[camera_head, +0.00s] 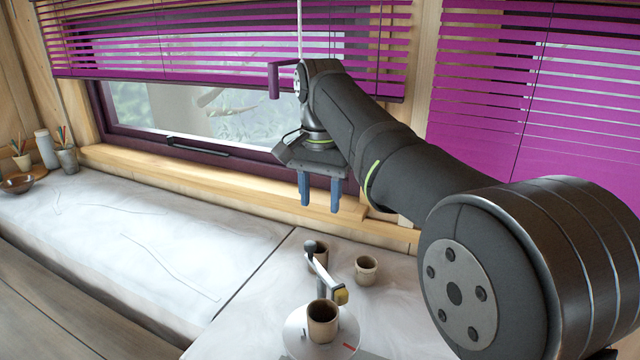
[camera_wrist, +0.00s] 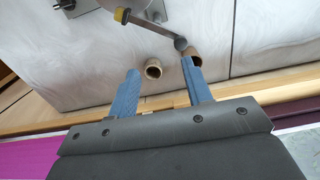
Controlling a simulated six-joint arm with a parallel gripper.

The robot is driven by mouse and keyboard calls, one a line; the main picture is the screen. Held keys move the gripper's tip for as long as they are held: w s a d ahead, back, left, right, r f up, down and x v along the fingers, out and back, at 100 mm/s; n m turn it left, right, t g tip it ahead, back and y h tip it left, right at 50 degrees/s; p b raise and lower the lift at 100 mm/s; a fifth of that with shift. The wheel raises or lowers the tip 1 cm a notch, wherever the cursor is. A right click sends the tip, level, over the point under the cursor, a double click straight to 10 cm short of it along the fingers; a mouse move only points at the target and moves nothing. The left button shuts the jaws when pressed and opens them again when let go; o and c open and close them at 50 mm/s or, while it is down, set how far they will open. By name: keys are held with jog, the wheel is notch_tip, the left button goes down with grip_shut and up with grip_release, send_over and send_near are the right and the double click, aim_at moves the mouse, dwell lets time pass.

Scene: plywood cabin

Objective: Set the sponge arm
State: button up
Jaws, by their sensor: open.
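The sponge arm (camera_head: 322,272) is a thin metal bar with a dark round knob at its far end and a yellow sponge (camera_head: 341,295) at its near end. The sponge is beside a brown cup (camera_head: 323,322) on a round pale wheel (camera_head: 294,336). The arm also shows in the wrist view (camera_wrist: 152,32), with its sponge (camera_wrist: 121,15) at the top and its grey knob (camera_wrist: 181,44) near one fingertip in the picture. My gripper (camera_head: 320,207) is open and empty, its blue fingers pointing down, above and behind the arm. It also shows in the wrist view (camera_wrist: 159,66).
Two small cups stand behind the wheel: one by the knob (camera_head: 320,254), one to its right (camera_head: 366,270). The window sill (camera_head: 220,194) and purple blinds (camera_head: 230,40) are close behind my gripper. The pale counter's left side (camera_head: 130,235) is mostly clear.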

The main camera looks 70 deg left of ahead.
send_over(322, 269)
notch_tip(322, 269, down, 7)
notch_tip(322, 269, up, 9)
jog(key=shift+s+r, duration=0.15)
jog(key=shift+s, duration=0.05)
dwell(0.3)
jog(key=shift+w, duration=0.2)
jog(key=c, duration=0.6)
jog(key=w+f+n+g, duration=0.1)
jog(key=w+f+n+g+y, duration=0.1)
jog(key=w+f+n, duration=0.1)
jog(key=w+d+f+n+g+y, duration=0.1)
jog(key=w, duration=0.1)
jog(key=shift+f, duration=0.25)
grip_shut()
jog(key=w+d+f+n+g+y, duration=0.1)
jog(key=w+d+f+n+y, duration=0.15)
jog(key=w+y, duration=0.2)
jog(key=s+a+f, duration=0.6)
jog(key=s+f, duration=0.1)
jog(key=f, duration=0.1)
jog(key=shift+a+f+n, duration=0.15)
jog(key=shift+a+n, duration=0.15)
jog(key=shift+n, duration=0.15)
